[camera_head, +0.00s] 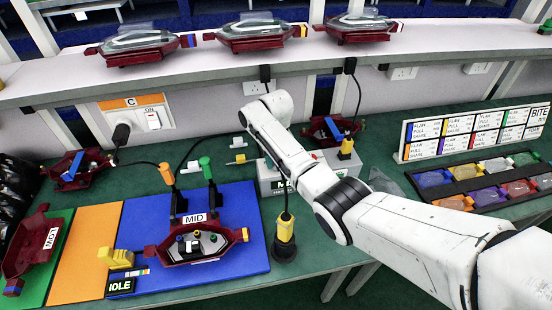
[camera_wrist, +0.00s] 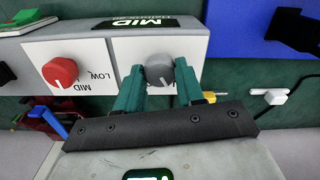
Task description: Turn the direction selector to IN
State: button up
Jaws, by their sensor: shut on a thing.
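In the wrist view a grey knob (camera_wrist: 159,66) stands on the white front panel of a control box (camera_wrist: 205,40), which I take to be the direction selector. My gripper (camera_wrist: 159,80) has its green fingers shut on either side of this knob. A dark display on top of the box reads MID. In the head view the grey box (camera_head: 268,183) is partly behind my arm, and my gripper is hidden there.
A blue mat (camera_head: 235,265) holds a dark red lamp housing (camera_head: 185,255) under a MID sign. A lens tray (camera_head: 480,183) is at right. A shelf with several lamps (camera_head: 250,35) runs above.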

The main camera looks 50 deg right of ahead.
dwell(0.4)
jog(key=o, duration=1)
jog(key=shift+o, duration=0.2)
jog(key=shift+r, duration=0.1)
notch_tip(320, 180, up, 11)
jog(key=b, duration=0.1)
jog(key=shift+f, duration=0.2)
